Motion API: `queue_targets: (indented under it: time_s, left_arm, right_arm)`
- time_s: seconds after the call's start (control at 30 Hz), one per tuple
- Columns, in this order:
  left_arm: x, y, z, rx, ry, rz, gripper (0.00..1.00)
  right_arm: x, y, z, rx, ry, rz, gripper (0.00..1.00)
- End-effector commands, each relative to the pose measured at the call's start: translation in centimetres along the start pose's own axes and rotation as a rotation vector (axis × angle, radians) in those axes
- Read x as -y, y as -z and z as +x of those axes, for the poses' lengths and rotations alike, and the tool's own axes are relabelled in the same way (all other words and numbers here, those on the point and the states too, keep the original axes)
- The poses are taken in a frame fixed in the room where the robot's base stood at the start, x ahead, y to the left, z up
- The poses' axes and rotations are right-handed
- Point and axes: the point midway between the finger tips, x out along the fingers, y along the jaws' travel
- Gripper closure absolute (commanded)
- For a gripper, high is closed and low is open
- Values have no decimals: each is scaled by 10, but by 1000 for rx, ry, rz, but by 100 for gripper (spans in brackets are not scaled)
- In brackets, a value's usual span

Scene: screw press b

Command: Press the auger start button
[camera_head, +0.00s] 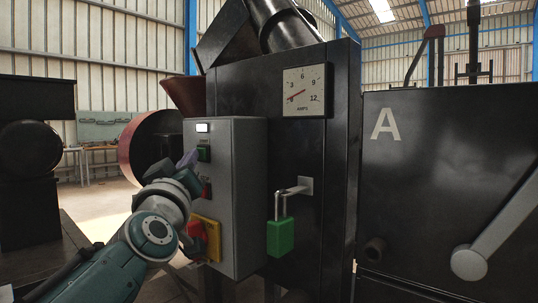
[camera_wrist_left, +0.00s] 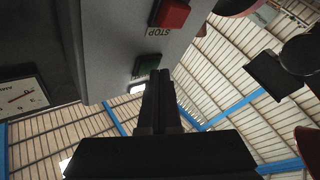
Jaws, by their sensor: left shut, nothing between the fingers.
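A grey control box (camera_head: 238,200) is on the dark machine's front. Its left face carries a lit white lamp (camera_head: 202,128), a green button (camera_head: 204,154) below it, and a red STOP button (camera_head: 206,188) lower down. In the left wrist view, the green button (camera_wrist_left: 147,64) lies just left of the fingertips, with the red STOP button (camera_wrist_left: 172,15) above. My left gripper (camera_head: 188,160) is shut and empty, its tips close to the green button. It also shows in the left wrist view (camera_wrist_left: 160,74). I cannot tell whether they touch. My right gripper is out of view.
A red knob on a yellow plate (camera_head: 207,238) is low on the box. A green padlock (camera_head: 281,237) hangs from a hasp to its right. An ammeter (camera_head: 304,91) has its needle at the low end. A dark panel marked A (camera_head: 440,150) stands at right.

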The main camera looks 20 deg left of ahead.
Motion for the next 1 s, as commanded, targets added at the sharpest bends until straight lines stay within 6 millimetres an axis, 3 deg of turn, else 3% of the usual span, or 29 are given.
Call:
queue_targets:
  time_s: [1.0]
  left_arm:
    - [10,12,-15,1,1,3,100]
  right_arm:
    - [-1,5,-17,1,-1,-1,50]
